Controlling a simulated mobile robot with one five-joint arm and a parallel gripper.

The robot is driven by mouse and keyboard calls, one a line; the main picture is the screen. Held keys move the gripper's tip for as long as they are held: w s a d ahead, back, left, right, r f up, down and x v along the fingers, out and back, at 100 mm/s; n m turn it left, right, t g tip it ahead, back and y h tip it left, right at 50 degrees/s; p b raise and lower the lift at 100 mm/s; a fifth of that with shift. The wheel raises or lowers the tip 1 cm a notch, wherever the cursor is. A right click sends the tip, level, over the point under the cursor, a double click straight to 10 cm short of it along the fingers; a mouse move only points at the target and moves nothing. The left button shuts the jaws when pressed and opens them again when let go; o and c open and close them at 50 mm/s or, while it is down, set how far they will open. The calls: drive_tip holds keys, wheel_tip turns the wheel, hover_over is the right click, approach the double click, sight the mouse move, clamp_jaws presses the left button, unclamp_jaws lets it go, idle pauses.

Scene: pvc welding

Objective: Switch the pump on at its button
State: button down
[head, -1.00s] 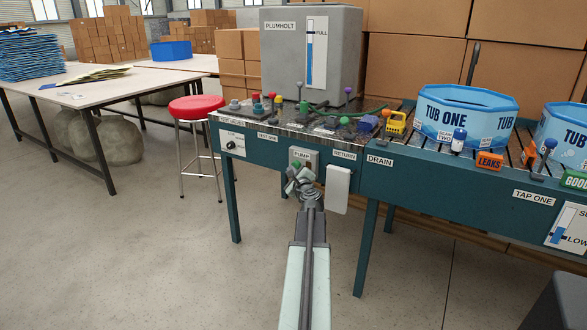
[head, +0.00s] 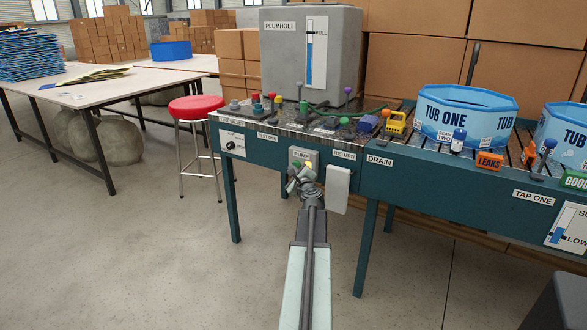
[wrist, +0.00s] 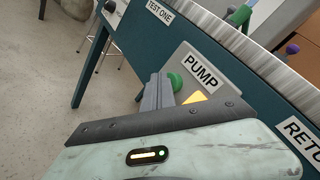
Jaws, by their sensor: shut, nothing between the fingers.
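The grey pump box, labelled PUMP (head: 302,154), is fixed to the front of the teal bench. Its round green button (head: 297,163) sticks out, and a yellow light (head: 309,165) glows beside it. In the wrist view, the green button (wrist: 175,81) shows just beyond my fingers, with the lit yellow patch (wrist: 195,97) partly hidden behind them. My gripper (head: 293,181) is shut and empty, right in front of and slightly below the button. I cannot tell whether its tips touch the button.
A white blank panel (head: 338,189) hangs right of the pump box, and a knob (head: 231,145) is on the left. A red stool (head: 196,107) stands at the bench's left. Floor in front is clear. The bench top holds fittings, a grey tank (head: 285,60) and blue tubs (head: 467,115).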

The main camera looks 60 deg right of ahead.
drive_tip(key=shift+a, duration=0.1)
idle(0.3)
drive_tip(key=shift+a, duration=0.8)
drive_tip(key=shift+a, duration=0.1)
drive_tip(key=a, duration=0.4)
drive_tip(key=shift+a, duration=0.4)
drive_tip(key=shift+w, duration=0.15)
